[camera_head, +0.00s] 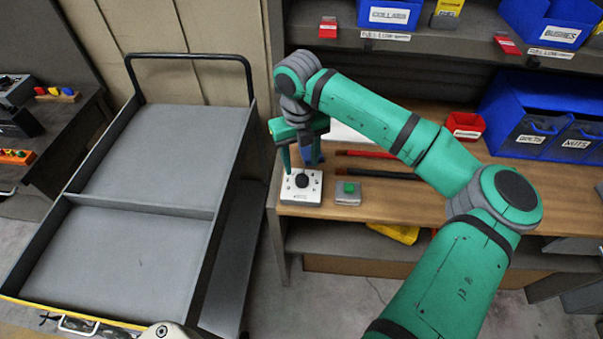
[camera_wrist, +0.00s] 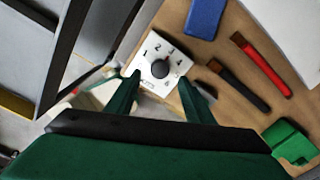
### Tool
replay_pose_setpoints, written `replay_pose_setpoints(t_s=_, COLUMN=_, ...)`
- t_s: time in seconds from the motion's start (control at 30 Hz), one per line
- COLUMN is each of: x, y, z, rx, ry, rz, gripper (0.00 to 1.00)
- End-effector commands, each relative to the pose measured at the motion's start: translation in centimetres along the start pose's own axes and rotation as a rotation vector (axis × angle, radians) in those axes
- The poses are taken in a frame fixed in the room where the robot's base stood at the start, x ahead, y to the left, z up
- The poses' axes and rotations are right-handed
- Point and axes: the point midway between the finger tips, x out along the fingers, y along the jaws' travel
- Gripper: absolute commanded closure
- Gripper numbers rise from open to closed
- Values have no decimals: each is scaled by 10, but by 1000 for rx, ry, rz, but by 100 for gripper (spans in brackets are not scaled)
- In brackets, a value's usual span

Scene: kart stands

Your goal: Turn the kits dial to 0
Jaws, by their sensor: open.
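The kits dial is a white square plate (camera_head: 301,193) with a round black knob (camera_head: 302,181), at the left front corner of the wooden bench. In the wrist view the plate (camera_wrist: 147,54) shows printed numbers around the black knob (camera_wrist: 160,68), with 1, 2, 3, 4 and 6 readable. The knob's pointer direction is too small to tell. My gripper (camera_wrist: 160,92) is open, its two green fingers apart on either side of the dial's near edge. In the head view my gripper (camera_head: 298,165) is just above and behind the knob, pointing down. It holds nothing.
A grey box with a green button (camera_head: 348,192) stands right of the dial. Red and black bars (camera_head: 375,175) lie behind it on the bench (camera_head: 420,198). A grey cart (camera_head: 140,210) stands at left, close to the bench edge. Blue bins (camera_head: 535,120) are at right.

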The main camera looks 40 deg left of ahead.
Motion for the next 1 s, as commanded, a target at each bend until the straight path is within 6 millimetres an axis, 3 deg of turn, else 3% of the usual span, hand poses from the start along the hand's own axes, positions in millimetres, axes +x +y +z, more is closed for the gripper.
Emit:
replay_pose_setpoints(t_s=0.1, x=22, y=1, z=-1, rx=0, ry=2, rz=3, gripper=52)
replay_pose_setpoints(t_s=0.33, x=50, y=1, z=0, rx=0, ry=1, rz=2, gripper=52)
replay_pose_setpoints(t_s=0.77, x=58, y=1, z=0, rx=-1, ry=0, rz=1, gripper=52)
replay_pose_setpoints(t_s=0.93, x=58, y=1, z=0, rx=-1, ry=0, rz=1, gripper=93)
replay_pose_setpoints(t_s=1.0, x=58, y=1, z=0, rx=-1, ry=0, rz=1, gripper=93)
